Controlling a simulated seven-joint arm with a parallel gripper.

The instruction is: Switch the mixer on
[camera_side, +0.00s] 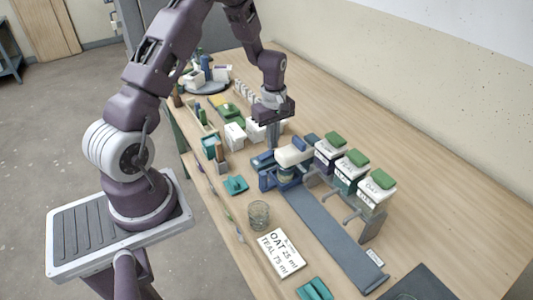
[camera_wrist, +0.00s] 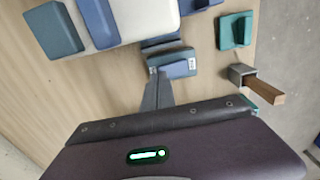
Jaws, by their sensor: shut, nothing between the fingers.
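In the wrist view my gripper (camera_wrist: 154,76) shows as a narrow closed pair close to that box, contact unclear.
Three white-labelled glaze dispensers with green lids (camera_side: 351,168) stand right of the mixer. A clear glass (camera_side: 258,214) and a recipe card reading OAT 25 ml, TEAL 75 ml (camera_side: 281,253) are in front. A teal block (camera_side: 236,185) lies left.

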